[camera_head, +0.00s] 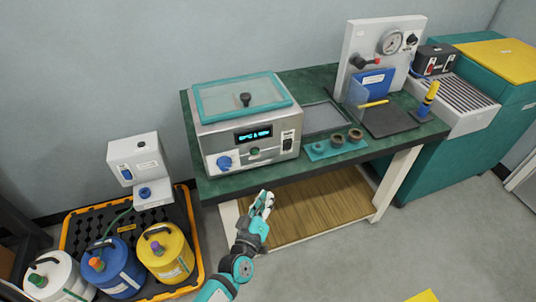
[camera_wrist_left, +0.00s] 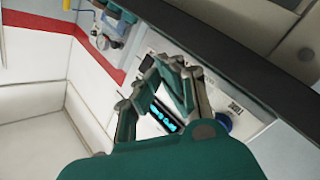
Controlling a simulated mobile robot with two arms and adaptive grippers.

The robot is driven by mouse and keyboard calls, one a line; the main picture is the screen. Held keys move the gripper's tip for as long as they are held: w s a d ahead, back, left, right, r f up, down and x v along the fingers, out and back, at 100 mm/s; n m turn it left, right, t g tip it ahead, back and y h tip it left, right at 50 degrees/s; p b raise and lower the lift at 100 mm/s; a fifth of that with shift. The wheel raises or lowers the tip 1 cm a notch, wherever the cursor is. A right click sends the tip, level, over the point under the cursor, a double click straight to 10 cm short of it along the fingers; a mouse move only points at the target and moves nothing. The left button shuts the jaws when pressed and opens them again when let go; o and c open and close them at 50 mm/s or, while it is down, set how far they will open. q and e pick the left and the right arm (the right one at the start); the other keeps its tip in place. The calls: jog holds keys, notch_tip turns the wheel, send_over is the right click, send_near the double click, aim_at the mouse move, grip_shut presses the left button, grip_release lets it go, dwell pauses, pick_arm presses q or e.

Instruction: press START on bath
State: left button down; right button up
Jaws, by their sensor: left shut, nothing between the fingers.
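The bath (camera_head: 208,138) is a silver box with a teal-framed clear lid, standing on the left part of the green bench. Its front has a lit display (camera_head: 253,134), a blue knob (camera_head: 224,162), a small green button (camera_head: 254,153) and a dark switch (camera_head: 288,140). Lettering that marks START is too small to read. My left gripper (camera_head: 265,198) is shut and empty, in front of and below the bath's front, apart from it in the head view. In the left wrist view the fingers (camera_wrist_left: 185,72) partly cover the bath's panel, with the display (camera_wrist_left: 165,117) and blue knob (camera_wrist_left: 223,121) showing.
The bench (camera_head: 210,190) also carries a teal strip with several rings (camera_head: 337,145), a dark tray (camera_head: 325,117) and a gauge panel (camera_head: 378,45). A yellow-edged pallet (camera_head: 195,245) with jugs stands at left. The floor in front is mostly clear.

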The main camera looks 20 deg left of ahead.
aim_at(255, 152)
pick_arm(q)
jog(key=shift+n+t+y, duration=0.3)
jog(key=shift+n+t, duration=0.3)
jog(key=shift+n, duration=0.1)
jog(key=r, duration=0.3)
jog(key=d+r, duration=0.1)
jog(key=r, duration=0.1)
jog(key=shift+w+d+r, duration=0.1)
jog(key=shift+w+r, duration=0.1)
jog(key=shift+w, duration=0.2)
pick_arm(e)
jog(key=shift+s+d+r, duration=0.15)
jog(key=shift+s+d, duration=0.05)
jog(key=shift+d, duration=0.45)
pick_arm(q)
jog(key=shift+w+a+b, duration=0.4)
jog(key=shift+w+a, duration=0.4)
jog(key=shift+w, duration=0.45)
jog(key=shift+w+a+b, duration=0.4)
jog(key=shift+w+a, duration=0.45)
jog(key=shift+w, duration=0.35)
jog(key=shift+w+a+b, duration=0.4)
jog(key=shift+w+a, duration=0.4)
jog(key=shift+w, duration=0.45)
pick_arm(e)
jog(key=shift+f, duration=1.25)
